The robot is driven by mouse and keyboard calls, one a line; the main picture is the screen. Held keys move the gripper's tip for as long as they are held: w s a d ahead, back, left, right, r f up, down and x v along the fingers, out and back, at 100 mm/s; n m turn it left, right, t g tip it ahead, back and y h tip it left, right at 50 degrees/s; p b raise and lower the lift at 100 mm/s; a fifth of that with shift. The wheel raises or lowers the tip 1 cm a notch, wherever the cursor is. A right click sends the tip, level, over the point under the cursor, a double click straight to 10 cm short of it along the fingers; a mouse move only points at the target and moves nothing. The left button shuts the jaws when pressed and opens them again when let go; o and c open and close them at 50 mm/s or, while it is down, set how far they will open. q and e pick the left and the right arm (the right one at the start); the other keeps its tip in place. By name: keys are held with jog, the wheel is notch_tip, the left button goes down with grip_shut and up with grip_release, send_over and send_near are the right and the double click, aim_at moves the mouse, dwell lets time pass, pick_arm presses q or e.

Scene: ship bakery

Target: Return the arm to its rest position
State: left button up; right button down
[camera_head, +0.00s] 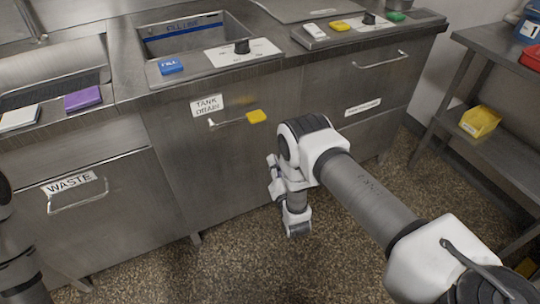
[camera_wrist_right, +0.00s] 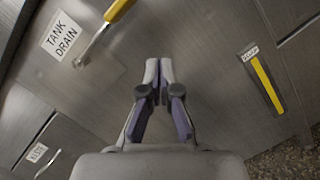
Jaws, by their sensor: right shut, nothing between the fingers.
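My right arm (camera_head: 365,190) reaches in from the lower right in the head view, bent downward in front of the steel cabinets. My right gripper (camera_wrist_right: 158,80) shows clearly in the wrist view, with its fingers together and nothing between them. It faces the cabinet front, to the right of the "TANK DRAIN" label (camera_wrist_right: 62,35) and below the yellow-ended handle (camera_wrist_right: 115,12). In the head view the gripper is largely hidden by my wrist links. Only a dark part of my left arm (camera_head: 18,250) shows at the left edge; its gripper is out of view.
The tank drain handle (camera_head: 256,117) and waste drawer handle (camera_head: 78,196) stick out from the cabinets. A steel shelf rack (camera_head: 500,165) with a yellow bin (camera_head: 480,121) stands at right. Speckled floor (camera_head: 340,260) lies open below my right arm.

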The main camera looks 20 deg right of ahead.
dwell(0.3)
notch_tip(320, 180, up, 9)
jog(key=p, duration=0.6)
jog(key=s+a+f+m+g+y+p, duration=0.1)
jog(key=s+f+m+g, duration=0.1)
jog(key=s+m+g, duration=0.4)
jog(key=s+a+f+m+g+p, duration=0.1)
jog(key=s+f+m+g, duration=0.2)
jog(key=s+m+g, duration=0.4)
jog(key=s+a+f+m+g+y+p, duration=0.1)
jog(key=s+f+m+g, duration=0.1)
jog(key=s+m+g, duration=0.5)
jog(key=s+m, duration=0.6)
jog(key=s, duration=1)
jog(key=shift+s+f+m+y+p, duration=0.3)
jog(key=shift+s+m+p, duration=0.05)
jog(key=shift+s+m, duration=0.05)
